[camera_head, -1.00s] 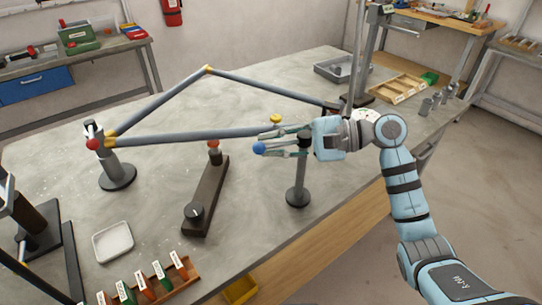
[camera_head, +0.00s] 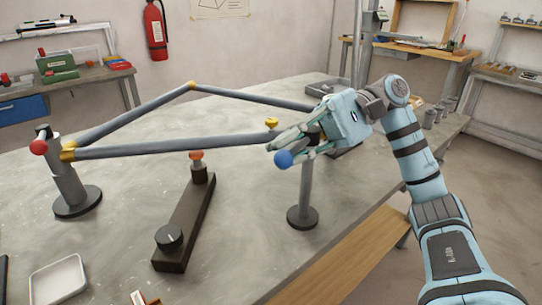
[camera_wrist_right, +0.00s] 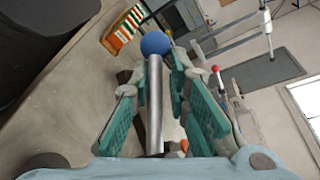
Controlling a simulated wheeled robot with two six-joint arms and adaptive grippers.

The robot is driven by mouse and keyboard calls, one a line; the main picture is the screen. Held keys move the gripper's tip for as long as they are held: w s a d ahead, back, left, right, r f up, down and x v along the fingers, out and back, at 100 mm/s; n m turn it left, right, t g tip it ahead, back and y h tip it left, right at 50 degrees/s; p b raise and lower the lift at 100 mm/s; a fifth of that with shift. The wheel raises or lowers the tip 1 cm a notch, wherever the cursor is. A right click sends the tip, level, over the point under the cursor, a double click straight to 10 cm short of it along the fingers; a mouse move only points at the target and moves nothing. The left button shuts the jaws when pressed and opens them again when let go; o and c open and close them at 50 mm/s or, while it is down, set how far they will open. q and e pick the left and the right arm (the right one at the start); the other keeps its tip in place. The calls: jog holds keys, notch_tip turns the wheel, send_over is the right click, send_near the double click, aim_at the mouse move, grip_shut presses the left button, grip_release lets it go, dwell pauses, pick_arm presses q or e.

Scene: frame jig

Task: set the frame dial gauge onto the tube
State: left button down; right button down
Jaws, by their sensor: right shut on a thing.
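My right gripper (camera_head: 290,148) is shut on a metal rod (camera_wrist_right: 155,105) with a blue ball (camera_head: 284,159) at its end; the ball also shows in the right wrist view (camera_wrist_right: 155,44). The rod appears to belong to the top of a round-based stand (camera_head: 305,190), largely hidden by the gripper. The grey tube frame (camera_head: 180,142) has gold joints and runs from the left stand (camera_head: 68,185) towards the right one. A dark bar (camera_head: 185,225) with a black knob and an orange-topped post lies in front of the tube; I cannot tell whether it is the dial gauge. My left gripper is not in view.
The left stand carries a red ball (camera_head: 38,147). A yellow knob (camera_head: 271,123) sits by the tube near my right gripper. A white tray (camera_head: 58,280) lies at the front left. The grey tabletop (camera_head: 240,210) is clear between the dark bar and the right stand.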

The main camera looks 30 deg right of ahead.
jog(key=shift+s+f, duration=0.15)
jog(key=shift+f, duration=0.1)
jog(key=c, duration=1.9)
grip_release()
jog(key=shift+c, duration=0.2)
jog(key=shift+o, duration=1.3)
jog(key=shift+s+d, duration=0.1)
jog(key=shift+s+d+r, duration=0.1)
jog(key=shift+s+r, duration=0.05)
jog(key=shift+s, duration=0.1)
jog(key=shift+w+d+r, duration=0.15)
jog(key=shift+d, duration=0.2)
jog(key=v, duration=0.6)
jog(key=shift+d, duration=0.35)
